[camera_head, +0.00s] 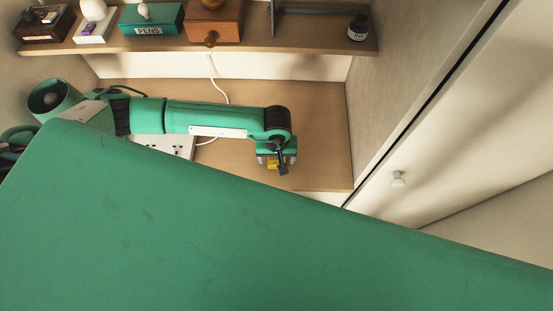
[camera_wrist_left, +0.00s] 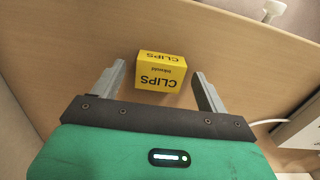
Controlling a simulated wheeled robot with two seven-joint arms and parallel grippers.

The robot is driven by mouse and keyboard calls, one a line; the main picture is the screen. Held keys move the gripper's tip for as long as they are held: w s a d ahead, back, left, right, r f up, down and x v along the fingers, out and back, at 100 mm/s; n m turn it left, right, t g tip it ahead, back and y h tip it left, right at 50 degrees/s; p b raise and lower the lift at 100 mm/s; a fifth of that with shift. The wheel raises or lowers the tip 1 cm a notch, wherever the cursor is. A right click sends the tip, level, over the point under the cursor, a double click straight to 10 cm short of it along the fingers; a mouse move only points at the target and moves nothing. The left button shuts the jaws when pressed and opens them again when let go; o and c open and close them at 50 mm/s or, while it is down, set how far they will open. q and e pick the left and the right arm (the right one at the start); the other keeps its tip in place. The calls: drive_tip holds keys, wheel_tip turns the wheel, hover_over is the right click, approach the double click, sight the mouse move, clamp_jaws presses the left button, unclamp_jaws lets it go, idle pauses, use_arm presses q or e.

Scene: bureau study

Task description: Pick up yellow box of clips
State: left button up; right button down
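The yellow box of clips (camera_wrist_left: 160,75) stands on the wooden desk top. In the left wrist view it is between and slightly beyond the two fingers of my left gripper (camera_wrist_left: 163,82). The fingers are apart, with a gap on each side of the box. In the head view my left gripper (camera_head: 277,168) hangs at the end of the green arm, and a small yellow part of the box (camera_head: 274,166) shows beside it; the rest is hidden. My right gripper is not in view.
A white power strip (camera_head: 172,145) with a cable lies left on the desk (camera_head: 322,140). Above, a shelf (camera_head: 290,47) carries a teal PENS box (camera_head: 152,22), a wooden drawer box (camera_head: 214,20) and an ink bottle (camera_head: 358,28). A cabinet door with a white knob (camera_head: 398,179) is at right.

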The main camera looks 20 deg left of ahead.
use_arm(q)
drive_tip(key=c, duration=1)
drive_tip(key=shift+r, duration=0.1)
